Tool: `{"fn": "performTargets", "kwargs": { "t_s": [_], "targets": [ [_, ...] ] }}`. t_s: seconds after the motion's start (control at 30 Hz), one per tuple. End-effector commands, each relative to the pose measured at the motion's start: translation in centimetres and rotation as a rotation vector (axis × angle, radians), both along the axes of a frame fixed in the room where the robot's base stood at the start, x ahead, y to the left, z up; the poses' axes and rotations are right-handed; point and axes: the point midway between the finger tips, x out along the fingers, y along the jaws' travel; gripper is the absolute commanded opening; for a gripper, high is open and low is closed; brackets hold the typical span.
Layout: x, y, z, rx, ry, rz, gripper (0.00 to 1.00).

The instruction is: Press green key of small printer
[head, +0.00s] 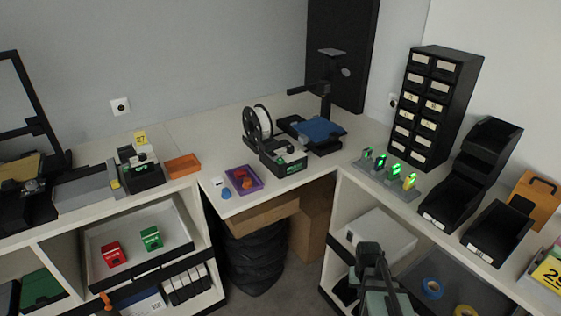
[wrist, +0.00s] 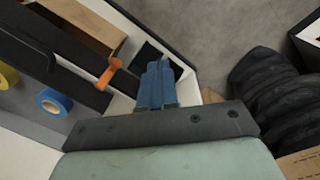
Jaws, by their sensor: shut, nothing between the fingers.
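A small black machine (head: 142,174) with a white top part and a green patch on its front stands on the left counter. It may be the small printer. A second black unit (head: 283,158), with a green patch on its front, stands on the corner table beside a white spool. I cannot make out a separate green key on either. My gripper (head: 369,250) is low at the right, in front of the right shelf unit and well away from both machines. In the wrist view its blue fingers (wrist: 157,72) are together and empty; neither machine shows there.
A purple tray (head: 244,181) and an orange tray (head: 183,166) lie near the counter edges. A grey strip with several green-lit pieces (head: 388,177) and black bins (head: 452,200) stand right. Black bags (wrist: 272,85) and a blue tape roll (wrist: 53,102) show below.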

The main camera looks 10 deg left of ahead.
Motion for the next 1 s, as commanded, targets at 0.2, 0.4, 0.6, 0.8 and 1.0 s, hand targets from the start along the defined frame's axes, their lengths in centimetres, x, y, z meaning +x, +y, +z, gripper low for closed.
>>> {"fn": "performTargets", "kwargs": {
  "t_s": [0.2, 0.4, 0.6, 0.8, 1.0],
  "targets": [
    [5.3, 2.2, 4.4, -0.052, -0.076, 0.042, 0.0],
    [9.8, 5.1, 8.9, -0.11, -0.144, 0.082, 0.0],
    [14.0, 8.9, 14.0, -0.175, -0.217, 0.119, 0.0],
    [17.5, 13.4, 19.7, -0.238, -0.296, 0.148, 0.0],
    [20.1, 18.1, 25.7, -0.292, -0.375, 0.167, 0.0]
  ]
}}
